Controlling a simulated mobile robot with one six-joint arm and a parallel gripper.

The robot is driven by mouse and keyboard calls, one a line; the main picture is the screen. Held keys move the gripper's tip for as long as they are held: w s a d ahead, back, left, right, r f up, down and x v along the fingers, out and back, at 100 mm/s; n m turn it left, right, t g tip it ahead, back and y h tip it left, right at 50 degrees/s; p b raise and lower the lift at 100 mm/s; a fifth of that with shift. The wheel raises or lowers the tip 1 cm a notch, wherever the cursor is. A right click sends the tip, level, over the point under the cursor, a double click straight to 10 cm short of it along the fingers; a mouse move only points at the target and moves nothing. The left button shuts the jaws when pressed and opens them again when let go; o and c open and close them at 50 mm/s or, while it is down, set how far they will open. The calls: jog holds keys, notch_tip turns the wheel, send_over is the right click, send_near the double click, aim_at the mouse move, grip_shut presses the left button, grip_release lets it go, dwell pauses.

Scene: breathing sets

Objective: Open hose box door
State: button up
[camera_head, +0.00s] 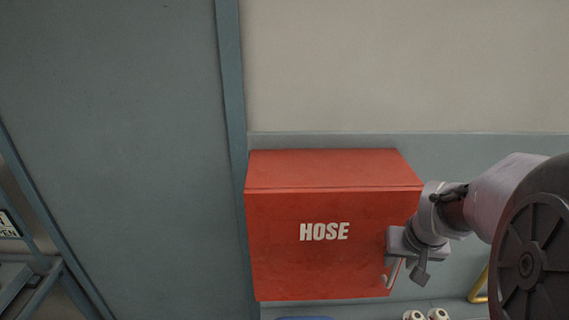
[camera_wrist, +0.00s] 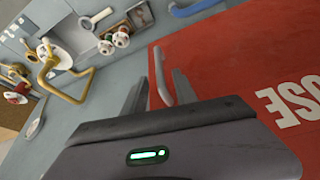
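The red hose box (camera_head: 280,270) is on the wall in the head view, with white HOSE lettering on its front. Its door looks closed. The door's pale handle (camera_head: 394,274) is at the right edge of the front. My gripper (camera_head: 404,262) is at that edge and partly covers the area around the handle. In the wrist view the red door (camera_wrist: 235,60) fills the right side. The grey handle (camera_wrist: 160,78) lies between the two fingers of my open gripper (camera_wrist: 163,82), with a visible gap on either side.
A grey-blue wall panel (camera_head: 110,120) stands left of the box. A yellow curved pipe (camera_head: 481,285) and white-and-red valve parts (camera_head: 438,314) are low on the right. The wrist view shows a yellow pipe (camera_wrist: 65,95) and a blue bar (camera_wrist: 195,8). The wall above the box is bare.

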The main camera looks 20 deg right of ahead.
aim_at(398, 263)
jog(key=shift+x, duration=2)
jog(key=shift+c, duration=0.4)
grip_shut()
